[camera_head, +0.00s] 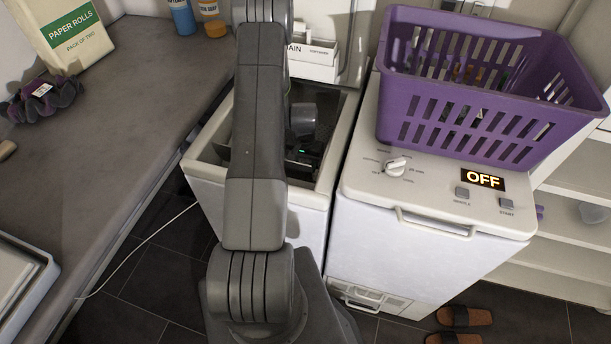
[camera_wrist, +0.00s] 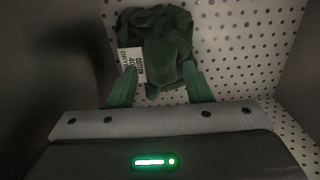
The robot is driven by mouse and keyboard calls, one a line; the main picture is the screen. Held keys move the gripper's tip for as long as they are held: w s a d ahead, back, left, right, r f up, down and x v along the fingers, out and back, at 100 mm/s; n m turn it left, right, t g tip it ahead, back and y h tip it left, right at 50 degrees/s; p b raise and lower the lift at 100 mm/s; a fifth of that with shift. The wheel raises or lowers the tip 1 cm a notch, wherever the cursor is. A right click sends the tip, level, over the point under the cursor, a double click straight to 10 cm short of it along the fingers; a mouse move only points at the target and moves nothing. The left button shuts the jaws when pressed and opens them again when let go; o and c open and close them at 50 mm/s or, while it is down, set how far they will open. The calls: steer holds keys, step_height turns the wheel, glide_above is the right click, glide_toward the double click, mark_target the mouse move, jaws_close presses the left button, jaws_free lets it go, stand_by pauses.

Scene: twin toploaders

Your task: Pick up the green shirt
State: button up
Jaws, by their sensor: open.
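The green shirt (camera_wrist: 165,45) lies crumpled against a perforated, light drum wall in the wrist view. A white lettered tag (camera_wrist: 131,60) shows at its left side. My gripper (camera_wrist: 160,68) is open, its two green-looking fingers pointing at the shirt's near edge, one on each side. Whether the fingers touch the cloth I cannot tell. In the head view my arm reaches down into the open left toploader (camera_head: 320,185); my gripper's body and a small green light show dimly inside. The shirt is hidden in the head view.
The right toploader (camera_head: 420,270) is closed, reads OFF, and carries a purple basket (camera_head: 440,112). A grey counter (camera_head: 110,90) with paper rolls (camera_head: 75,35) and bottles lies left. Sandals (camera_head: 465,317) are on the floor. The perforated wall (camera_wrist: 265,50) bounds the drum.

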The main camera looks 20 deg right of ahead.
jaws_close()
steer(key=shift+r, duration=0.15)
